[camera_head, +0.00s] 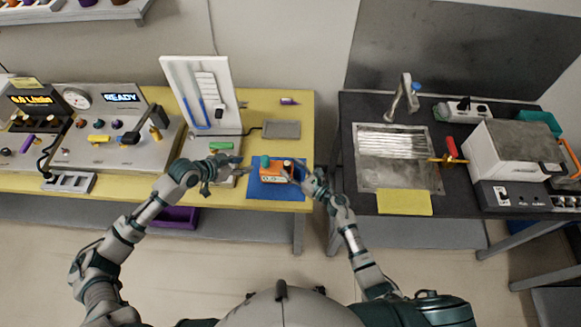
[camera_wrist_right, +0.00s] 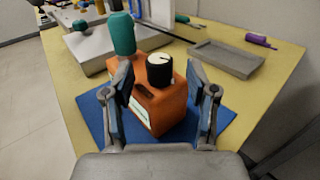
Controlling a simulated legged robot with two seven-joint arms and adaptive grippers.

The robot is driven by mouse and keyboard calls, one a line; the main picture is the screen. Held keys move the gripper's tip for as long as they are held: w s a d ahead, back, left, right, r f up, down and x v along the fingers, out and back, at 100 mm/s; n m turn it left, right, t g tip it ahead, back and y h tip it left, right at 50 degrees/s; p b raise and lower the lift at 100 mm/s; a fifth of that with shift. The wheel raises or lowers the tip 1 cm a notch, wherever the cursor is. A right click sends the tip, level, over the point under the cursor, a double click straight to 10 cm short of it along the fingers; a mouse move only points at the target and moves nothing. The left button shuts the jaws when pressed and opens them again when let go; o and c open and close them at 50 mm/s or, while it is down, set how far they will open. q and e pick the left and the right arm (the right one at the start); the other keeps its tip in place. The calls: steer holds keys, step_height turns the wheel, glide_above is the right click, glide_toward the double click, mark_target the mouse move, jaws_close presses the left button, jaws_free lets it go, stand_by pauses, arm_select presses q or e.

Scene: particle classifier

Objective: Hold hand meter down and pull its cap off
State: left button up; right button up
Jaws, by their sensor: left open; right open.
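The orange hand meter (camera_head: 275,177) stands on a blue mat (camera_head: 253,188) on the yellow table. It has a teal cap (camera_head: 265,161) at its left and a black knob with a white top at its right. In the right wrist view the meter (camera_wrist_right: 160,105), the teal cap (camera_wrist_right: 122,35) and the knob (camera_wrist_right: 160,70) show close up. My right gripper (camera_head: 308,181) is open at the meter's right side; its fingers (camera_wrist_right: 162,88) frame the meter, and I cannot tell whether they touch it. My left gripper (camera_head: 222,168) is open and empty, left of the meter.
A grey tray (camera_head: 282,129) and a purple object (camera_head: 289,101) lie behind the meter. A white upright panel (camera_head: 200,90) and a green-topped item (camera_head: 221,146) stand left. A dark bench with a sink (camera_head: 390,150) is right, across a gap.

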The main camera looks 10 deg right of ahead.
steer(key=shift+w+a, duration=0.2)
steer(key=shift+a, duration=0.05)
jaws_close()
stand_by(0.3)
stand_by(0.4)
